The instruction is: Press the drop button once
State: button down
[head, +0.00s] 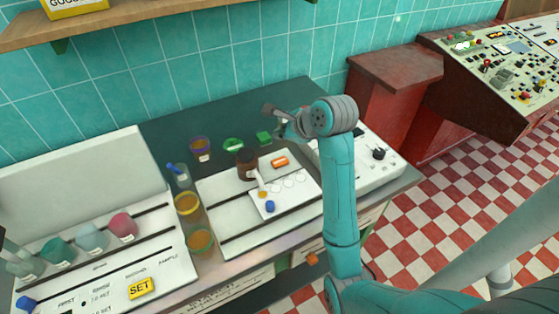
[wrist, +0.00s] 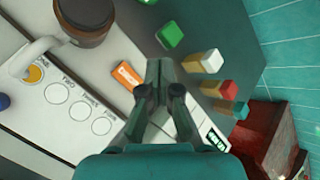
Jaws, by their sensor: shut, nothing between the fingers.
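An orange button (head: 280,161) with small lettering sits on the white panel beside the brown jar (head: 247,167). In the wrist view the orange button (wrist: 126,75) lies just left of my gripper (wrist: 160,68), and its word is too blurred to read fully. My gripper (head: 270,110) is shut and empty, with its two fingers together. In the head view it is up behind the orange button, apart from it. I cannot tell its exact height above the panel.
A green block (wrist: 170,35) and several coloured blocks lie beyond the fingers. The brown jar (wrist: 85,20) with its white spout stands left of the button. A white device with a black knob (head: 379,153) is at the right. A yellow SET button (head: 141,288) is front left.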

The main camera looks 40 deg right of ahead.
aim_at(281, 163)
jog(key=shift+f, duration=3.85)
jog(key=shift+f, duration=0.2)
jog(key=shift+f, duration=0.2)
jog(key=shift+f, duration=0.5)
jog(key=shift+r, duration=0.9)
jog(key=shift+r, duration=2.55)
